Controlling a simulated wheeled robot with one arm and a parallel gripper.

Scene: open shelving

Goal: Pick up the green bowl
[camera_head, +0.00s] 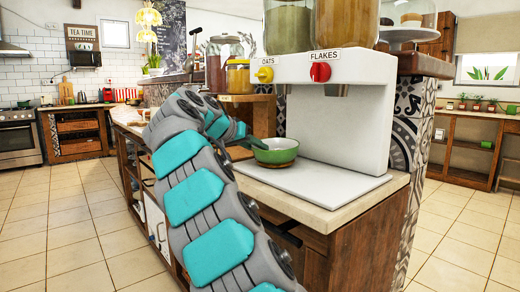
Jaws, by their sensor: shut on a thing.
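The green bowl (276,152) is at the counter's left part, in front of the white cereal dispenser. It is upright, with a paler inside. My arm reaches up from the bottom of the view and bends over toward it. My gripper (256,143) is at the bowl's left rim and is shut on it. The fingertips are small and partly hidden by the rim. I cannot tell whether the bowl's base touches the white surface below it.
The white dispenser (345,110) with oats and flakes containers stands right behind the bowl. Its white base board (325,184) is clear to the right. Jars (238,77) stand on a small wooden shelf behind my gripper. Open tiled floor (75,215) lies to the left.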

